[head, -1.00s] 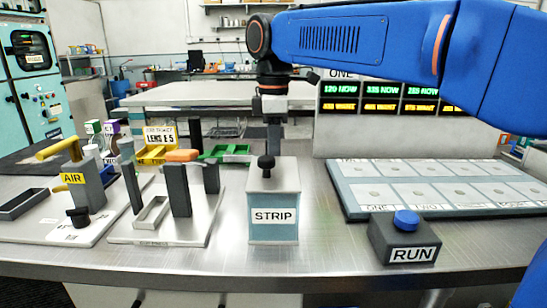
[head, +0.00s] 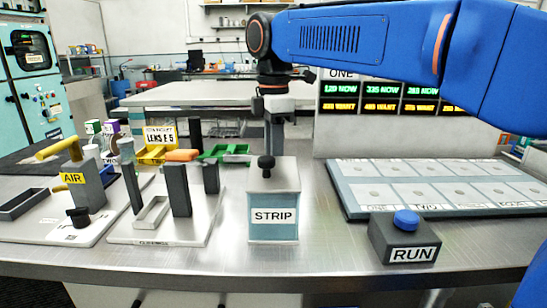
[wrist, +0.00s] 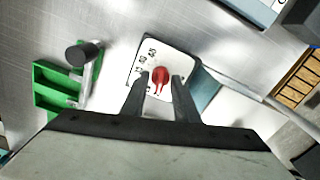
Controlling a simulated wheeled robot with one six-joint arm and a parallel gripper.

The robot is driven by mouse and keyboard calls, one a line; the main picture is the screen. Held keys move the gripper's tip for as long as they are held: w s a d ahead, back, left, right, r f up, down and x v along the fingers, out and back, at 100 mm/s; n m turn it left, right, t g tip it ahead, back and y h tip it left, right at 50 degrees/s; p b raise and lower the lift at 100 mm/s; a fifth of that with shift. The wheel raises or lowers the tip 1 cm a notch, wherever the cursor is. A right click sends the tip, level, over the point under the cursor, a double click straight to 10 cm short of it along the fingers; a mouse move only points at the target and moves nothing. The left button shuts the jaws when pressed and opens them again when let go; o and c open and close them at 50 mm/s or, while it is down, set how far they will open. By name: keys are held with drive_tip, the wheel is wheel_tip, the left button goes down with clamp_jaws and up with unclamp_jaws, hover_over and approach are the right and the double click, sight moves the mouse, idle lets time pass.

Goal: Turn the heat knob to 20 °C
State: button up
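The heat knob (wrist: 160,76) is a red knob on a white dial plate (wrist: 178,50) with black numbers, seen in the wrist view. The numbers are too small and tilted to read surely, and the knob's setting cannot be told. My gripper (wrist: 161,79) is open, with one dark finger on each side of the knob. Small gaps seem to show between the fingers and the knob; whether either touches it is unclear. In the head view my gripper reaches down behind the STRIP box, which hides the fingertips and the knob.
The STRIP box (head: 273,203) with a black knob on top stands mid-bench. The RUN box (head: 403,240) with a blue button is at right, before a panel tray (head: 345,190). Lever fixtures (head: 178,190) stand left. A green tray (wrist: 52,88) lies left of the dial.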

drive_tip(key=shift+o, duration=0.8)
wheel_tip(320, 180, up, 17)
drive_tip(key=shift+r, duration=0.2)
drive_tip(key=shift+s, duration=0.1)
